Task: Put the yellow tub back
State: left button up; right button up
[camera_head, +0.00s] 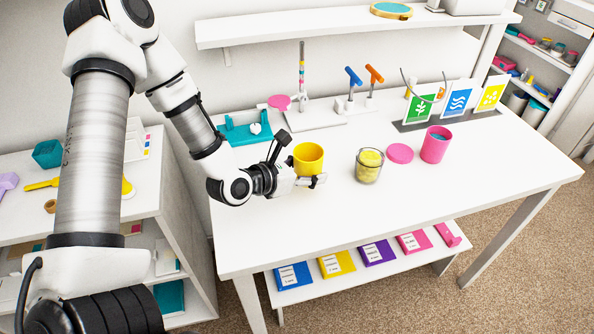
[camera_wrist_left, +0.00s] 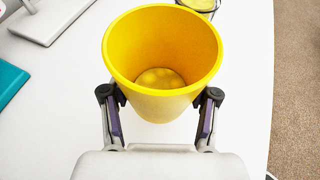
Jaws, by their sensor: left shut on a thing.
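The yellow tub (camera_head: 309,157) is upright at the left part of the white table (camera_head: 460,188). My left gripper (camera_head: 300,178) reaches it from the left and is shut on it. In the left wrist view the tub (camera_wrist_left: 163,97) sits between the two fingers (camera_wrist_left: 160,118), which press on its sides. My right gripper is in neither view.
A glass with yellow contents (camera_head: 369,166), a pink lid (camera_head: 400,153) and a pink tub (camera_head: 435,145) stand to the right. A teal holder (camera_head: 245,129) is behind my gripper. Three picture cards (camera_head: 457,98) stand at the back. The table's front middle is clear.

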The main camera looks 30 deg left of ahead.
aim_at(297, 172)
pick_arm(q)
jog(key=a, duration=0.2)
jog(key=w+a, duration=0.1)
jog(key=a, duration=0.1)
jog(key=shift+w+p, duration=0.15)
jog(key=shift+p, duration=0.25)
notch_tip(297, 172, down, 4)
jog(key=shift+r, duration=0.1)
jog(key=shift+w, duration=0.15)
jog(key=shift+a+f+b, duration=0.1)
jog(key=shift+f+b, duration=0.15)
jog(key=shift+b, duration=0.05)
jog(key=o, duration=1.2)
jog(key=shift+o, duration=0.2)
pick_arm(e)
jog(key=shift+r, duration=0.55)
